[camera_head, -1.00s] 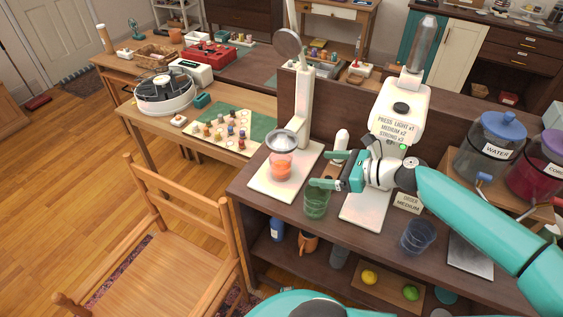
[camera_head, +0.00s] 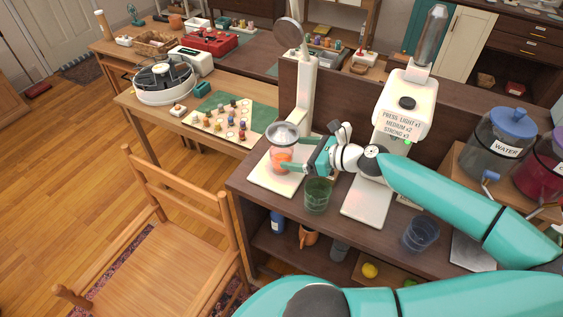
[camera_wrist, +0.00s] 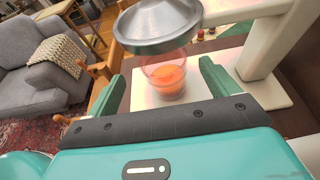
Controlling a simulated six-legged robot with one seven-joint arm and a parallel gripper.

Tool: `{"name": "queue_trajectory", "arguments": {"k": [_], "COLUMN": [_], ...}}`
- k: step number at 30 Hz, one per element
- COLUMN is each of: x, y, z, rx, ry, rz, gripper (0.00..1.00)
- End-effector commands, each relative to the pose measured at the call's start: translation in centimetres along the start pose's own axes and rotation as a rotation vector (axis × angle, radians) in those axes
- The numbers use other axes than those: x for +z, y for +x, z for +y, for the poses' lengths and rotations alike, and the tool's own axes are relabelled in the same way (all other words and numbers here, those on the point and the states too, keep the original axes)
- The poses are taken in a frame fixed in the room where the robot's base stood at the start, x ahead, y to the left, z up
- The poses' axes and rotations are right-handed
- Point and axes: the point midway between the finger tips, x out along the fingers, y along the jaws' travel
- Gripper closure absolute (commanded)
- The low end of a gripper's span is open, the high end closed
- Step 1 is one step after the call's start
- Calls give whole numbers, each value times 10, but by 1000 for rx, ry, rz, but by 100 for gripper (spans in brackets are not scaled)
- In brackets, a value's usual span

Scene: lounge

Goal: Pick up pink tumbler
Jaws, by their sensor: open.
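The pink tumbler (camera_head: 282,160) is clear pinkish glass with orange contents and stands upright on a white base plate (camera_head: 262,180). A grey metal dome of the press stand (camera_head: 304,100) sits right above its rim. My gripper (camera_head: 294,154) is open, with its teal fingers reaching toward the tumbler from the right.
A green tumbler (camera_head: 317,195) stands just in front of my gripper, close below it. A blue tumbler (camera_head: 420,234) stands to the right. The dispenser machine (camera_head: 404,105) and its white plate (camera_head: 366,200) are behind and beside my arm. A wooden chair (camera_head: 175,235) stands at left.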

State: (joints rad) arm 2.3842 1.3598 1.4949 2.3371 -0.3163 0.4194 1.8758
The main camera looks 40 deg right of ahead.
Motion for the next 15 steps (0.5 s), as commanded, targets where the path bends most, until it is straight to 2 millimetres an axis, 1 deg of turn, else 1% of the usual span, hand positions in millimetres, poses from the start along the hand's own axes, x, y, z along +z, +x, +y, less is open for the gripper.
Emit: {"name": "queue_trajectory", "arguments": {"k": [3, 7, 10, 15], "x": [3, 3, 3, 3], "y": [19, 37, 43, 43], "z": [-2, -4, -5, -5], "rx": [5, 3, -1, -2], "ry": [-1, 0, 0, 1], "rz": [-2, 0, -1, 0], "gripper": [13, 13, 13, 13]}}
